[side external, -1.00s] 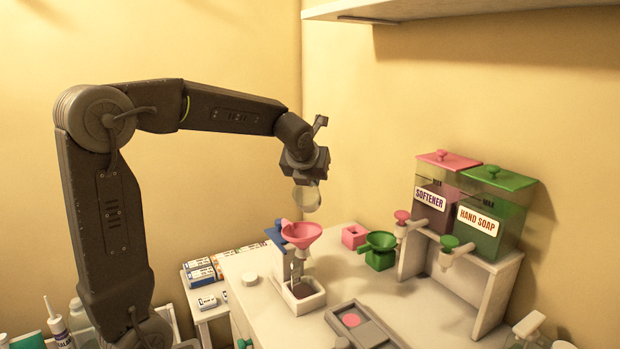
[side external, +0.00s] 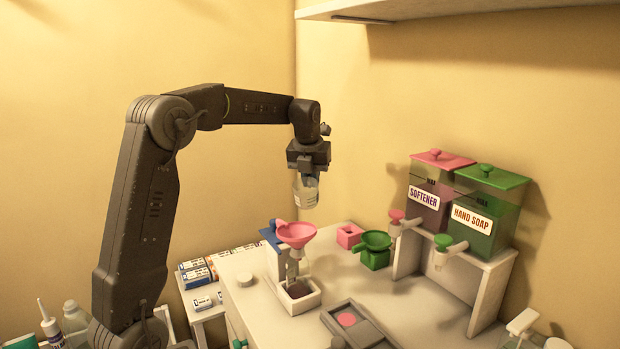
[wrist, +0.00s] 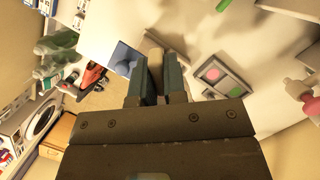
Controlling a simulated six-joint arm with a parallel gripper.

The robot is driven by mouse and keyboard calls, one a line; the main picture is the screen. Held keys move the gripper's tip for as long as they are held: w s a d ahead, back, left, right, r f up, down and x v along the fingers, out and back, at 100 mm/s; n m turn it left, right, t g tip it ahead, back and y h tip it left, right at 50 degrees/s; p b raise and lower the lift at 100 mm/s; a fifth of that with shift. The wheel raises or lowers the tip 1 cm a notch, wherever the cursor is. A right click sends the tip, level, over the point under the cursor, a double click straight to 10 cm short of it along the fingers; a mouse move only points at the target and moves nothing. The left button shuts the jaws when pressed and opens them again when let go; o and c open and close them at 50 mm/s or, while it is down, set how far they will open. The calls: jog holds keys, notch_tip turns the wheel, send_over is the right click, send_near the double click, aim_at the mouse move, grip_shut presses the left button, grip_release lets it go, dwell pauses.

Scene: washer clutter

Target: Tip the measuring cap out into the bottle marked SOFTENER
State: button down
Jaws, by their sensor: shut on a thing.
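My gripper (side external: 307,170) is shut on the clear measuring cap (side external: 307,194) and holds it roughly upright above the pink funnel (side external: 297,234), apart from it. I cannot tell what is in the cap. The funnel sits over a clear bottle (side external: 297,268) standing in a white square holder (side external: 300,301), with dark liquid low down. No label is readable on that bottle. The word SOFTENER shows on a pink-lidded dispenser (side external: 430,190) at the right. In the wrist view my gripper (wrist: 156,62) points away from the camera; the cap is hard to make out there.
A green-lidded HAND SOAP dispenser (side external: 483,215) stands beside the softener one on a white stand (side external: 455,272). A grey tray (side external: 360,328) with a pink disc lies in front. A shelf overhangs above.

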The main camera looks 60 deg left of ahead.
notch_tip(320, 180, down, 7)
jog(key=w+a+g+h, duration=0.1)
jog(key=g+h, duration=0.1)
jog(key=shift+w+a+r, duration=0.2)
dwell(1.4)
